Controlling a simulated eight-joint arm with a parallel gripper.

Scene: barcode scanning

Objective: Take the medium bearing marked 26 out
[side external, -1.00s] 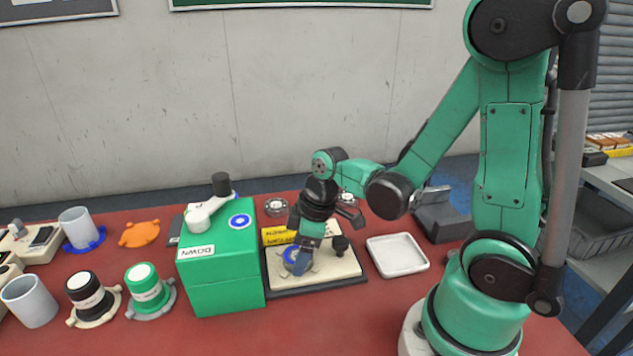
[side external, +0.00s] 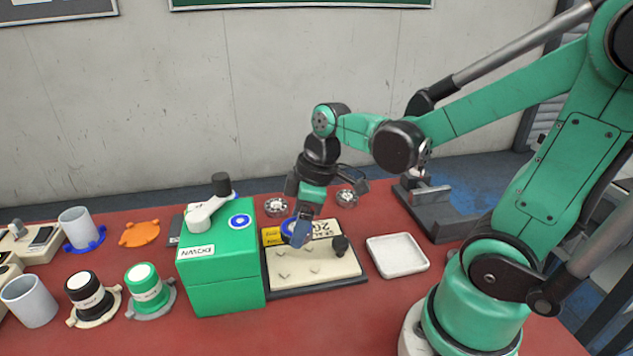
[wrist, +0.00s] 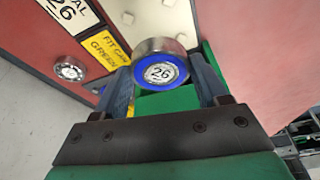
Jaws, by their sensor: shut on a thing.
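The medium bearing marked 26 (wrist: 160,73) is a steel ring with a blue face and a white centre reading 26 in the wrist view. My gripper (wrist: 163,80) is shut on it, one finger on each side. In the side view my gripper (side external: 299,236) holds the bearing (side external: 288,224), mostly hidden behind the fingers, above the back part of the cream plate (side external: 315,268). The front of that plate, with several small pegs, is bare.
The green box (side external: 222,280) with a DOWN label and a lever stands just left of the plate. A black knob (side external: 340,244) stands on the plate's right. An empty white tray (side external: 398,254) lies to the right. Two metal bearings (side external: 276,206) (side external: 347,198) lie behind.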

